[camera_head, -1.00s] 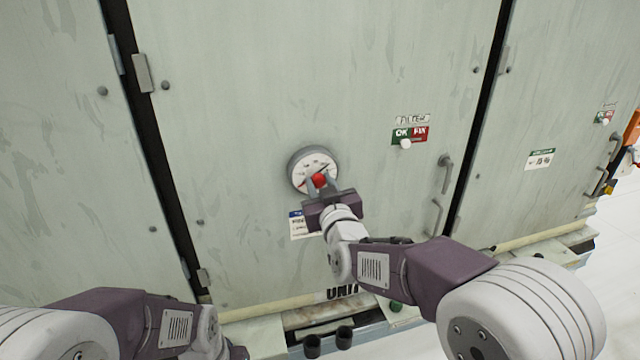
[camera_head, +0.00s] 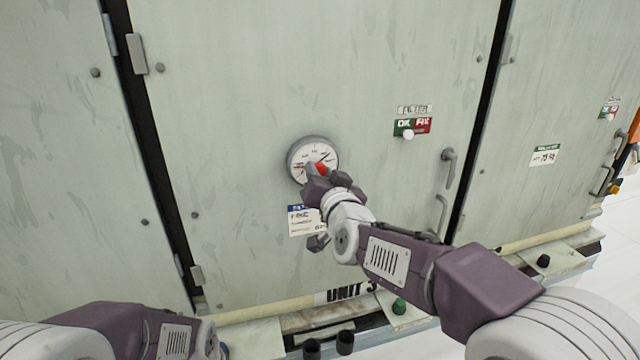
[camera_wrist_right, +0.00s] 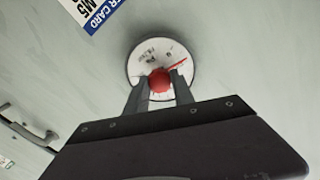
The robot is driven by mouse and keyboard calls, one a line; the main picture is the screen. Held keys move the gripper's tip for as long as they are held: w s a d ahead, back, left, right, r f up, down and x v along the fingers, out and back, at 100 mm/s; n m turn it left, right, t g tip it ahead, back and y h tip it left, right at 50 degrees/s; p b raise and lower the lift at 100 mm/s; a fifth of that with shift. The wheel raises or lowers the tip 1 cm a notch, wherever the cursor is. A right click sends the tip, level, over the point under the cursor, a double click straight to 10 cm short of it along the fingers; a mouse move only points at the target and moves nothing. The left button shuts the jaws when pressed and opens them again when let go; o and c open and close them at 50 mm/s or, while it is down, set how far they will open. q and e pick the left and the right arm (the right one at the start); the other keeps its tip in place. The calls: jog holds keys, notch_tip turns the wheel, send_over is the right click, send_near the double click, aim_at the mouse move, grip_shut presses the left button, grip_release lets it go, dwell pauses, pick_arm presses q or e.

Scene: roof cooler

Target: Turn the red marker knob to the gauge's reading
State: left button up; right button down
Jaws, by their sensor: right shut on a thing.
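The round white gauge (camera_head: 304,152) with a grey rim is on the pale green cabinet door in the head view; its face also shows in the right wrist view (camera_wrist_right: 150,52). The red marker knob (camera_wrist_right: 160,82) is at the middle of the gauge, with a thin red pointer reaching to the upper right in the wrist view. My right gripper (camera_head: 318,170) is shut on the knob, one finger on each side, and its jaws are rolled to a slant. It hides the lower part of the dial. My left arm (camera_head: 130,330) is at the lower left; its gripper is not visible.
A label (camera_head: 304,220) is just below the gauge. A red and green filter tag (camera_head: 412,127) with a white knob and door handles (camera_head: 448,168) are to the right. Black cylinders (camera_head: 345,341) stand at the cabinet's base. The door around the gauge is otherwise flat.

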jog(key=shift+f+m+y+b, duration=0.1)
jog(key=shift+m+y+b, duration=0.1)
jog(key=shift+m+b, duration=2.6)
jog(key=shift+f+m+y+b, duration=0.15)
jog(key=shift+m+b, duration=0.95)
jog(key=shift+m, duration=3.4)
jog(key=shift+r, duration=0.1)
jog(key=c, duration=1.1)
grip_release()
